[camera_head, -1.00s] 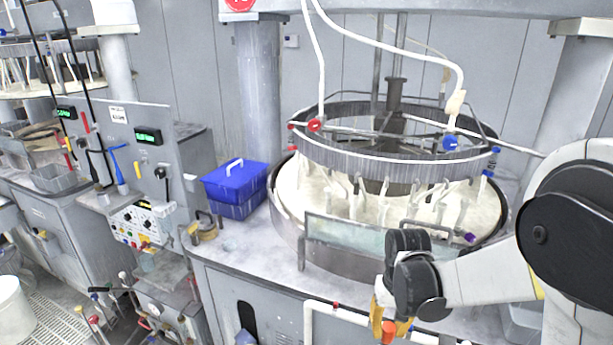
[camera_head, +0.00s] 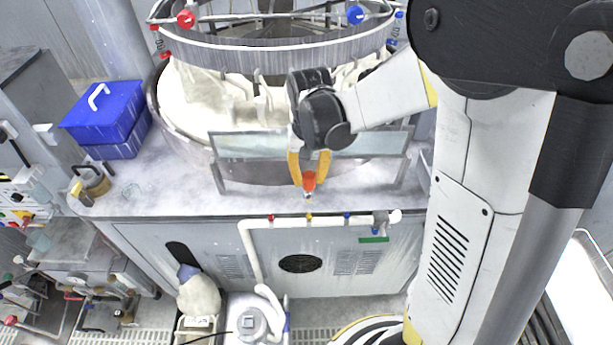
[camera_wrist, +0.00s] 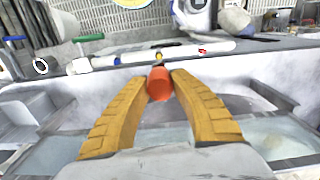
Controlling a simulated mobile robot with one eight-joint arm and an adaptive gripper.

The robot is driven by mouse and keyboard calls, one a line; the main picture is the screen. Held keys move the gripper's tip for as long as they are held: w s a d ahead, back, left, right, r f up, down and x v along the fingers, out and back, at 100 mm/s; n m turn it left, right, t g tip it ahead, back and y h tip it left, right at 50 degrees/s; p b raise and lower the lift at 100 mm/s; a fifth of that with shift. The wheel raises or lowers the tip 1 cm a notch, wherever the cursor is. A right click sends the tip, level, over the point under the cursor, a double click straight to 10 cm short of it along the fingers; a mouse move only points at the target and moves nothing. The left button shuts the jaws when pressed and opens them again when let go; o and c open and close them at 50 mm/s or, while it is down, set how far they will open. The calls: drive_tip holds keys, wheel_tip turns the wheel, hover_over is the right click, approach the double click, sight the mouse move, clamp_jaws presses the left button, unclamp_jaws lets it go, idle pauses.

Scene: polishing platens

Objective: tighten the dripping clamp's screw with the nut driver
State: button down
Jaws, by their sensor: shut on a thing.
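My gripper (camera_head: 309,174) has orange-yellow fingers closed on the nut driver's orange-red handle (camera_head: 309,183). In the head view the driver points down, in front of the bench's front edge, just above the white pipe (camera_head: 325,221). The wrist view shows the handle (camera_wrist: 159,86) between both fingertips (camera_wrist: 160,78). Along the pipe sit small red (camera_head: 270,217), yellow (camera_head: 308,216) and blue (camera_head: 347,216) clamp parts. The driver's tip appears close to the yellow one; contact cannot be told. No drip is clear, so I cannot tell which clamp drips.
The round polishing machine (camera_head: 180,125) with its glass guard stands behind my gripper. A blue box (camera_head: 105,115) and a tape roll (camera_head: 97,184) are on the bench's left. A white canister (camera_head: 250,322) stands below.

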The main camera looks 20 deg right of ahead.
sight(309, 196)
drive_tip(key=shift+s, duration=0.3)
drive_tip(key=shift+w+f+b, duration=0.1)
drive_tip(key=shift+f+b, duration=2.55)
drive_tip(key=shift+f, duration=0.25)
drive_tip(key=shift+f+b, duration=1.3)
drive_tip(key=shift+b, duration=0.05)
drive_tip(key=c, duration=1.1)
unclamp_jaws()
drive_tip(key=shift+c, duration=0.2)
drive_tip(key=shift+o, duration=0.2)
drive_tip(key=shift+r, duration=0.1)
wheel_tip(309, 196, up, 12)
drive_tip(key=shift+o, duration=0.5)
drive_tip(key=shift+w, duration=0.1)
